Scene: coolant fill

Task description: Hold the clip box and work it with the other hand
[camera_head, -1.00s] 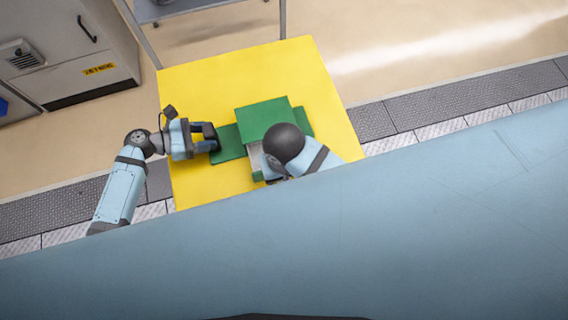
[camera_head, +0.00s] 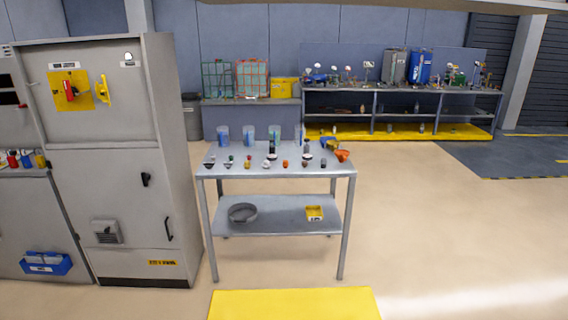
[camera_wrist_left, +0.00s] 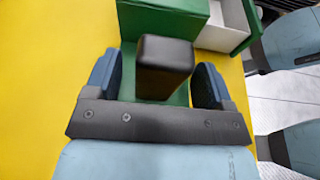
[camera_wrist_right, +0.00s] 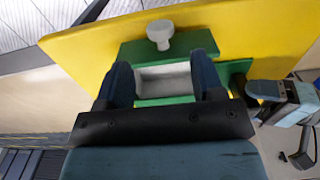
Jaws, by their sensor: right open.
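The clip box is green with a pale inside. In the left wrist view its green body (camera_wrist_left: 165,15) is at the top, with an open pale compartment (camera_wrist_left: 228,20) at the upper right. In the right wrist view the pale compartment (camera_wrist_right: 165,78) lies between the fingers of my open right gripper (camera_wrist_right: 163,72); a pale round knob (camera_wrist_right: 160,33) stands beyond. My left gripper (camera_wrist_left: 155,78) has its fingers spread either side of a dark upright block (camera_wrist_left: 164,65) over green; I cannot tell whether they press on it. The head view shows neither gripper nor box.
The yellow tabletop (camera_head: 295,304) shows only its far part, bare, in the head view. Beyond stand a grey cart (camera_head: 280,171) with cups and small parts, a grey cabinet (camera_head: 115,160) at left, and shelving (camera_head: 400,105) behind. Open floor lies to the right.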

